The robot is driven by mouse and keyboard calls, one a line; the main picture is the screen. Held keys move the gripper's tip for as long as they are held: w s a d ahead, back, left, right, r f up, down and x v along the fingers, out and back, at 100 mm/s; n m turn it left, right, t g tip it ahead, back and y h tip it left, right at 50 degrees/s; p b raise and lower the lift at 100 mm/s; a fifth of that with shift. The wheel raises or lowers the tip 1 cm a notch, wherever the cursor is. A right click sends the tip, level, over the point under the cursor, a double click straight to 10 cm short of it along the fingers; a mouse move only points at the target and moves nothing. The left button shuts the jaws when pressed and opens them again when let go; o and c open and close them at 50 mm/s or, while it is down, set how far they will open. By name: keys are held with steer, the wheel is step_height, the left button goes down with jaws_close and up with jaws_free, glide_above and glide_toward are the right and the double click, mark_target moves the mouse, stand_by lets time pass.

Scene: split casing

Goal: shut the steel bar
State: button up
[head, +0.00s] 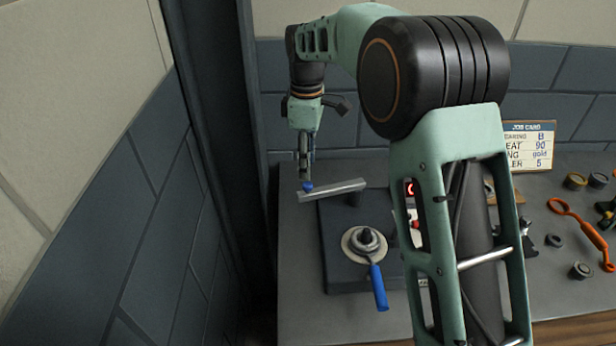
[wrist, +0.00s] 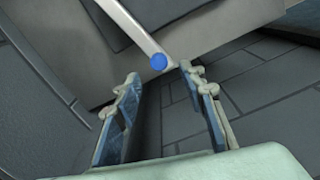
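The steel bar (head: 335,190) is a flat light-grey strip at the back of a dark block (head: 338,270). Its left end sticks out past the block and carries a blue knob (head: 307,187). In the wrist view the bar (wrist: 142,32) runs down from the top to the blue knob (wrist: 158,62). My gripper (head: 305,178) points down just above the knob end. In the wrist view my gripper (wrist: 158,74) is open, with a wide gap between its fingers; the knob appears near the gap between the fingertips. I cannot tell whether anything touches.
A round metal fitting (head: 364,243) with a blue-handled lever (head: 378,287) sits on the block. A job card (head: 528,146) stands at the back right. An orange tool (head: 582,228) and several small rings lie on the bench's right side. A dark post (head: 215,120) and wall stand to the left.

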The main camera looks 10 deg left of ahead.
mark_target(307, 184)
step_height(307, 184, down, 6)
steer(key=shift+r, duration=0.15)
steer(key=shift+c, duration=0.5)
jaws_close()
steer(key=shift+d, duration=0.1)
